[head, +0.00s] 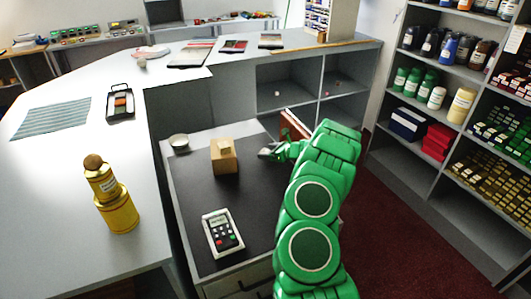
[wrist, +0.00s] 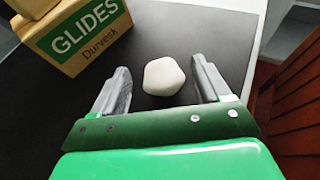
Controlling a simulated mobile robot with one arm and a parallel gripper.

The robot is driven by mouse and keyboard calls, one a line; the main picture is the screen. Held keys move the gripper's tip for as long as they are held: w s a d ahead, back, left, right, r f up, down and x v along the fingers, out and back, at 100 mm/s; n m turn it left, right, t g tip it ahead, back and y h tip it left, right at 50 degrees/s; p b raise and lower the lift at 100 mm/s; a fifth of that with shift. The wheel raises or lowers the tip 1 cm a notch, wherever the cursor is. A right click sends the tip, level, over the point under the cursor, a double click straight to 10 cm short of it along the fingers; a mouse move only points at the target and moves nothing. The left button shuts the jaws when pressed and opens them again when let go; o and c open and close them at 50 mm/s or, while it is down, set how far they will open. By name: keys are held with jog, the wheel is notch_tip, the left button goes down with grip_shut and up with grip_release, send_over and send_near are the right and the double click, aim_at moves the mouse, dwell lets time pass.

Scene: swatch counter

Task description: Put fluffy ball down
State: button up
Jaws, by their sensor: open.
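A white, rounded, slightly lumpy ball (wrist: 163,77) shows in the wrist view over the dark mat (wrist: 160,25); it appears to rest on it. My gripper (wrist: 161,70) is open, with one finger on each side of the ball and a visible gap on both sides. In the head view my gripper (head: 268,153) is low at the right part of the dark-topped counter (head: 190,205). I cannot make out the ball clearly there.
A cardboard box marked GLIDES (wrist: 78,30) stands left of the ball; it also shows in the head view (head: 223,158). A brown wooden panel (head: 295,124) is just beyond my gripper.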

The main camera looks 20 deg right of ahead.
jog(key=v, duration=1)
jog(key=shift+s+d+r, duration=0.1)
jog(key=shift+s, duration=0.05)
jog(key=a+r+n+g+y, duration=0.25)
jog(key=a+r+n, duration=0.25)
jog(key=a+r, duration=0.6)
jog(key=s+a+r+n+g, duration=0.2)
jog(key=s+a+r+n, duration=0.25)
jog(key=a, duration=0.45)
jog(key=s+a+r+n+g+y, duration=0.1)
jog(key=s+a+r+n+g, duration=0.25)
jog(key=s+a, duration=0.35)
jog(key=s+a+r+n+g, duration=0.1)
jog(key=s+a+r+n, duration=0.3)
jog(key=a, duration=0.6)
jog(key=s+a+r+n+g+h, duration=0.15)
jog(key=s+n, duration=0.25)
jog(key=s, duration=0.6)
jog(key=s+a+n+g+h, duration=0.2)
jog(key=s+a+n+h, duration=0.1)
jog(key=s, duration=0.6)
jog(key=s+d+n+h, duration=0.3)
jog(key=s+d, duration=0.1)
jog(key=s, duration=0.6)
jog(key=s+d+n+h, duration=0.2)
jog(key=s+d, duration=0.3)
jog(key=s, duration=0.5)
jog(key=shift+f+n+g+h, duration=0.35)
jog(key=shift+f+n+h, duration=0.05)
jog(key=shift+f+h, duration=0.1)
